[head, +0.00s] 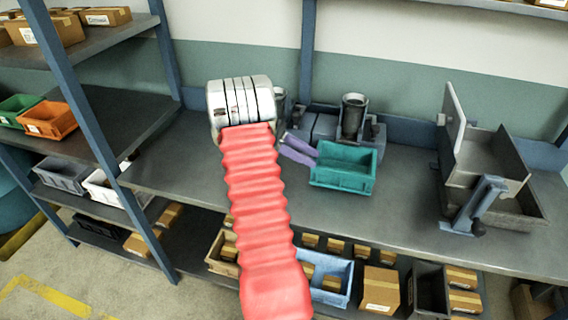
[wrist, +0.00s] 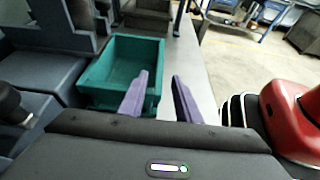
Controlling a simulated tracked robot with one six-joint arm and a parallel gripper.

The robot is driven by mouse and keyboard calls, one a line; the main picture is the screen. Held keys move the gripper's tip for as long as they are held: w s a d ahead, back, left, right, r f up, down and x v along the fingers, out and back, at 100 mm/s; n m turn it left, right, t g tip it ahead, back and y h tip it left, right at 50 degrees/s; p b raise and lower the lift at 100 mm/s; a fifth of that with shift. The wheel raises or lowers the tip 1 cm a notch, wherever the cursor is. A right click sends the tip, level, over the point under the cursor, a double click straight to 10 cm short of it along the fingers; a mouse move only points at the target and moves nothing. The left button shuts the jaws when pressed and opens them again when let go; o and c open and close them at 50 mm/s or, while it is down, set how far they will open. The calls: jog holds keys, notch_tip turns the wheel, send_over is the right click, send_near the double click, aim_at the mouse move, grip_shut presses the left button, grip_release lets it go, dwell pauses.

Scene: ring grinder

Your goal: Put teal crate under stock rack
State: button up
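The teal crate (head: 340,180) sits upright on the grey workbench and looks empty. In the wrist view the crate (wrist: 105,98) lies ahead and left of centre. My gripper (head: 300,148) has two purple fingers, at the crate's left in the head view. In the wrist view my gripper (wrist: 160,92) is open, with a clear gap between the fingers. One finger overlaps the crate's near corner; the other is over the bench edge. Contact cannot be told. No stock rack is labelled; a grey slanted-plate holder (head: 485,160) stands on the bench at right.
A dark cylinder machine (head: 352,118) stands behind the crate. Blue-post shelves (head: 85,130) with bins and boxes stand at left. A blue bin (head: 335,280) and cartons (head: 380,290) sit on the lower shelf. Bench space right of the crate is clear up to the slanted holder.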

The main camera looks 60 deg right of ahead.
jog(key=w+a+r+t, duration=0.3)
jog(key=w+a, duration=0.1)
jog(key=a, duration=0.4)
jog(key=w+a+r+t+h, duration=0.1)
jog(key=w+a+r+t, duration=0.2)
jog(key=a, duration=0.5)
jog(key=w+a+r+t, duration=0.3)
jog(key=w+a+r, duration=0.1)
jog(key=a, duration=0.4)
jog(key=s+a+r+m+t+y, duration=0.1)
jog(key=a+t, duration=0.3)
jog(key=a, duration=1)
jog(key=s+a+m+t+y, duration=0.1)
jog(key=s+a+t+y, duration=0.2)
jog(key=a, duration=1.1)
jog(key=t, duration=0.2)
jog(key=shift+a+r+t, duration=0.15)
jog(key=shift+r+t, duration=0.15)
jog(key=shift+r, duration=0.1)
jog(key=shift+s, duration=0.1)
jog(key=shift+m, duration=0.3)
